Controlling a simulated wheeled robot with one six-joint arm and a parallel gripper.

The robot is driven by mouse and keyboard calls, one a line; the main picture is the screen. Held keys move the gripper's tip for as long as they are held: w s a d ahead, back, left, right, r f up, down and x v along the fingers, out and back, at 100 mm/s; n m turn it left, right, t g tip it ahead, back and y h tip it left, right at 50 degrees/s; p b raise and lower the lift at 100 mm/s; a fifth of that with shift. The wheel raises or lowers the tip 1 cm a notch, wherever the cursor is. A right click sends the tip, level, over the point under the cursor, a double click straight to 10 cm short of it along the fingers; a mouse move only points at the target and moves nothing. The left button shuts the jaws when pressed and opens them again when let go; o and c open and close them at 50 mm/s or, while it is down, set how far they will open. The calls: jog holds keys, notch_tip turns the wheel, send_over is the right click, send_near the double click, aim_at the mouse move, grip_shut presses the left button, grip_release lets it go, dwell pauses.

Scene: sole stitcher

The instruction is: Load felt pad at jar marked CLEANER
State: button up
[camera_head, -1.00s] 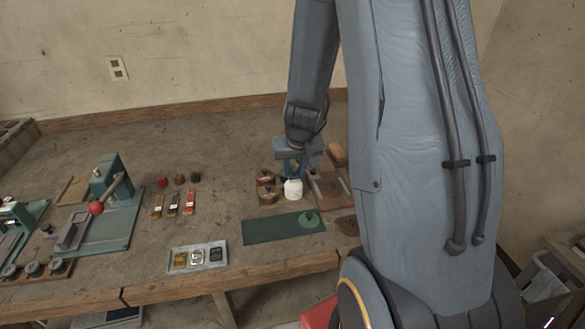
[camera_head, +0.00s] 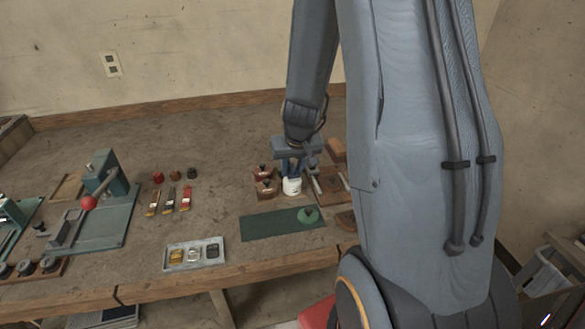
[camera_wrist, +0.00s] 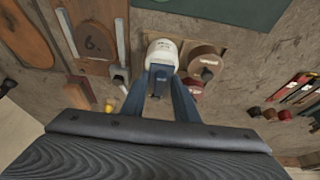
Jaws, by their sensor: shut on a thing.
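In the wrist view the gripper (camera_wrist: 167,80) is shut on a small dark thing, which I take to be the felt pad (camera_wrist: 158,84). It is mostly hidden between the fingers, and I cannot tell whether it touches the jar.
A green mat (camera_head: 268,226) with a round green knobbed piece (camera_head: 308,214) lies in front of the jars. Wooden boards (camera_wrist: 96,38) lie close on the other side. A metal tray (camera_head: 176,262) and a green press (camera_head: 105,180) stand further left.

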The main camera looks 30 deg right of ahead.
aim_at(293, 167)
jog(key=shift+s+f+b, duration=0.1)
jog(key=shift+f+b, duration=0.5)
jog(key=shift+b, duration=0.15)
dwell(1.8)
jog(key=shift+r, duration=0.1)
notch_tip(293, 167, up, 7)
jog(key=p, duration=0.8)
dwell(0.7)
